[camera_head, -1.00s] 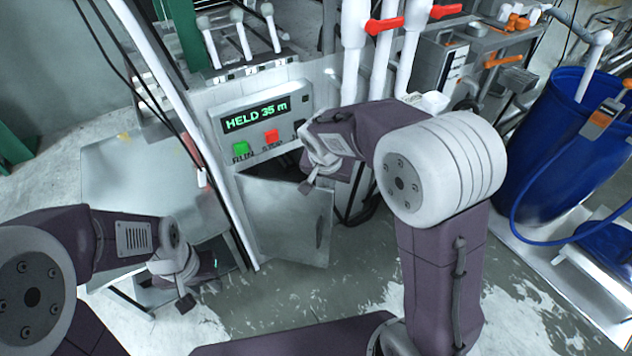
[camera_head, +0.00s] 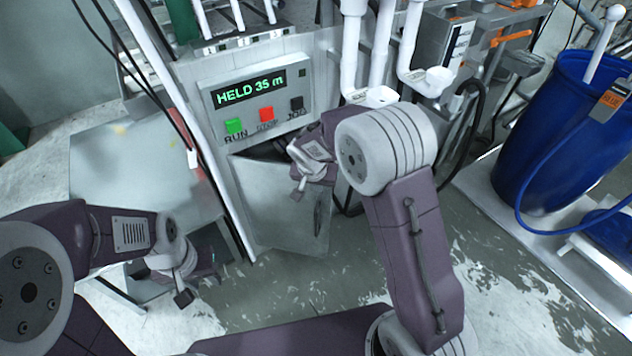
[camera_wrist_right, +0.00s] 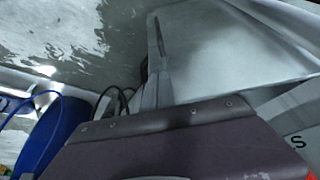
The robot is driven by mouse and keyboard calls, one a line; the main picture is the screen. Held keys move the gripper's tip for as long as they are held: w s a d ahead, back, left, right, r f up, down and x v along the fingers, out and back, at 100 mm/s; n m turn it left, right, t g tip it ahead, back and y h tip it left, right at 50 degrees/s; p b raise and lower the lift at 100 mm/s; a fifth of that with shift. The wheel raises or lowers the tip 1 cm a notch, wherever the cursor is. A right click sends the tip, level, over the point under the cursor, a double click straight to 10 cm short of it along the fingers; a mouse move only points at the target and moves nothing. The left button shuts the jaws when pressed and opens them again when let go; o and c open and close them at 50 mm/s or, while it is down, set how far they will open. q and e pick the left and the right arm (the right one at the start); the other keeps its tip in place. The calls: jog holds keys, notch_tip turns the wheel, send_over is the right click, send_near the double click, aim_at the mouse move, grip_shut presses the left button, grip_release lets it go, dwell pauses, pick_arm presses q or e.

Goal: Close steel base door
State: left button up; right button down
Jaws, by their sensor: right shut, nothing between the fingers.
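The steel base door (camera_head: 280,212) is a plain grey panel below the control box in the head view. It stands ajar, with a dark gap along its top edge and a dark slot near its right side. It also fills the upper right of the right wrist view (camera_wrist_right: 225,55). My right gripper (camera_head: 298,192) is shut and empty, in front of the door's upper right part; I cannot tell whether it touches. My left gripper (camera_head: 185,295) hangs low at the left, away from the door; its finger gap is not clear.
The control box (camera_head: 255,100) reads "HELD 35 m" above green, red and black buttons. White pipes (camera_head: 380,55) and a black hose stand right of the door. A blue barrel (camera_head: 545,140) is at far right. Wet floor (camera_head: 270,300) lies open in front.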

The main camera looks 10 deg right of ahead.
pick_arm(q)
jog(key=shift+r+p, duration=0.15)
jog(key=shift+p, duration=0.2)
pick_arm(e)
jog(key=shift+w+d+f, duration=0.1)
jog(key=shift+w+d, duration=0.2)
jog(key=shift+w, duration=0.35)
jog(key=shift+w+d, duration=0.25)
jog(key=shift+w, duration=0.35)
jog(key=shift+w+d+f, duration=0.1)
jog(key=shift+w+d, duration=0.2)
jog(key=shift+w, duration=0.35)
